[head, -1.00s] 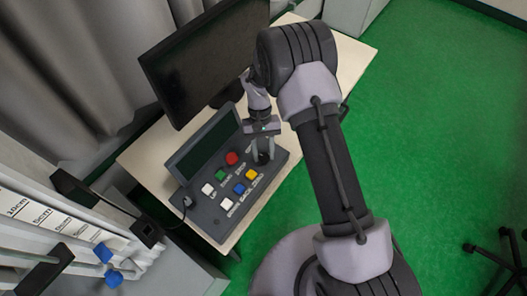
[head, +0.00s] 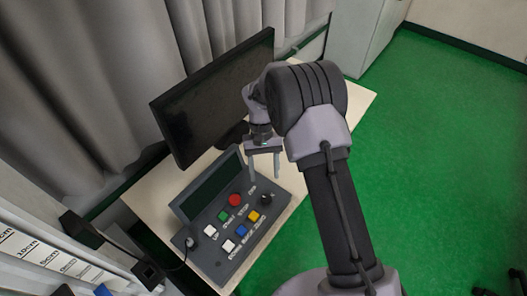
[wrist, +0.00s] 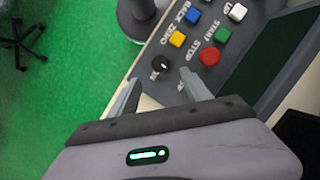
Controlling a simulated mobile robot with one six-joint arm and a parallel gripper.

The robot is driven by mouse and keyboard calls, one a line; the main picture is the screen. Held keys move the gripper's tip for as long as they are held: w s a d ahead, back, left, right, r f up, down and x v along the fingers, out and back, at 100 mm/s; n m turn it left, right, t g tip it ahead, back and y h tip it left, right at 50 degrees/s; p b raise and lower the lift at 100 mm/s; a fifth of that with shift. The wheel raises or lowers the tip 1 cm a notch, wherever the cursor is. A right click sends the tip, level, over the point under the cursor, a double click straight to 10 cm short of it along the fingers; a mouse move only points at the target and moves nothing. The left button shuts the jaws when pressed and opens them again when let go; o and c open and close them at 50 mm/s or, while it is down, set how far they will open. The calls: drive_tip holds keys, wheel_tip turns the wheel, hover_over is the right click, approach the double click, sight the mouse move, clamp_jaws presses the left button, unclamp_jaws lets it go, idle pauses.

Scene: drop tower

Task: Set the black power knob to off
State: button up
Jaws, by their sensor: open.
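The black power knob (head: 267,199) is at the right end of the grey control box (head: 213,271). It also shows in the wrist view (wrist: 160,63), with a small light mark on its top; the setting it points to is too small to read. My gripper (head: 264,172) is open and empty, its two fingers apart and pointing down, above and behind the knob in the head view. In the wrist view the knob is just beyond the space between the fingertips (wrist: 160,78), clear of both fingers.
Beside the knob are the red stop button (head: 235,200), yellow button (head: 253,216), blue button (head: 242,230), green button (head: 223,216) and white buttons. A dark monitor (head: 205,95) stands behind the box on the table (head: 163,187). Green floor lies free to the right.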

drive_tip(key=p+v, duration=0.1)
drive_tip(key=v, duration=0.7)
drive_tip(key=s+d+r+m+t+y+b, duration=0.1)
drive_tip(key=s+d+r+t+b, duration=0.15)
drive_tip(key=r, duration=0.45)
drive_tip(key=s+d+r+m+t+y+b, duration=0.1)
drive_tip(key=s+d+r+t+b, duration=0.15)
drive_tip(key=r, duration=0.45)
drive_tip(key=s+d+m+t+b, duration=0.2)
drive_tip(key=s, duration=0.7)
drive_tip(key=s+d+m+t+b, duration=0.2)
drive_tip(key=s+t, duration=0.1)
drive_tip(key=s, duration=0.7)
drive_tip(key=shift+s+d+r+y, duration=0.25)
drive_tip(key=shift+s+d+y, duration=0.05)
drive_tip(key=shift+s+d, duration=0.05)
